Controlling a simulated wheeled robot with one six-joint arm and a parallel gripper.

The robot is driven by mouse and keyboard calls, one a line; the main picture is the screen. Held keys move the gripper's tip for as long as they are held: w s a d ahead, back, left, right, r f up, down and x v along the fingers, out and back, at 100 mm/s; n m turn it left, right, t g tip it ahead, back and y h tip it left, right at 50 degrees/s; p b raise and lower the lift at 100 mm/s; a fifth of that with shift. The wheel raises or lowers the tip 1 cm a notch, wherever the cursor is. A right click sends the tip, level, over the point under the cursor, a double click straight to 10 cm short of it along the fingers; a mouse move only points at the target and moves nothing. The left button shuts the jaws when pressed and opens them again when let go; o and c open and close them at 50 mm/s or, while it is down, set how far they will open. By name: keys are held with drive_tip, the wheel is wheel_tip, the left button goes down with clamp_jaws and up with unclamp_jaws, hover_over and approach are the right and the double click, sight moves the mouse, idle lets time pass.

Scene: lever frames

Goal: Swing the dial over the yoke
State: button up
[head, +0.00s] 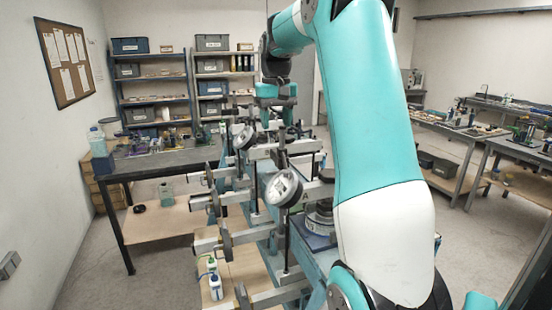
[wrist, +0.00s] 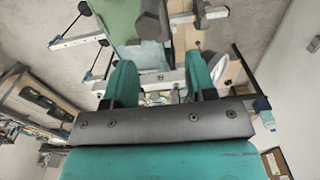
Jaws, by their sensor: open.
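A round white-faced dial (head: 284,188) in a dark rim is on the near lever frame, tilted, in the middle of the head view. A second, similar dial (head: 245,137) is on a frame farther back. My gripper (head: 276,106) is open and points down above the farther frames, beyond the near dial. In the wrist view its two teal fingers (wrist: 160,72) stand apart, with a pale metal bar (wrist: 160,85) showing between and beyond them. A pale round edge (wrist: 222,66) shows beside the right finger, probably a dial. I cannot tell which part is the yoke.
Several lever frames with bars and round weights (head: 225,240) stand in a row. A dark workbench (head: 165,160) is on the left, shelves (head: 150,85) behind, more benches (head: 455,130) on the right. Open floor (head: 165,260) lies to the left.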

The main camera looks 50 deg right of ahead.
sight(278, 158)
wheel_tip(278, 158, down, 9)
drive_tip(key=b, duration=0.6)
drive_tip(key=shift+r+b, duration=0.1)
drive_tip(key=shift+b, duration=0.3)
clamp_jaws()
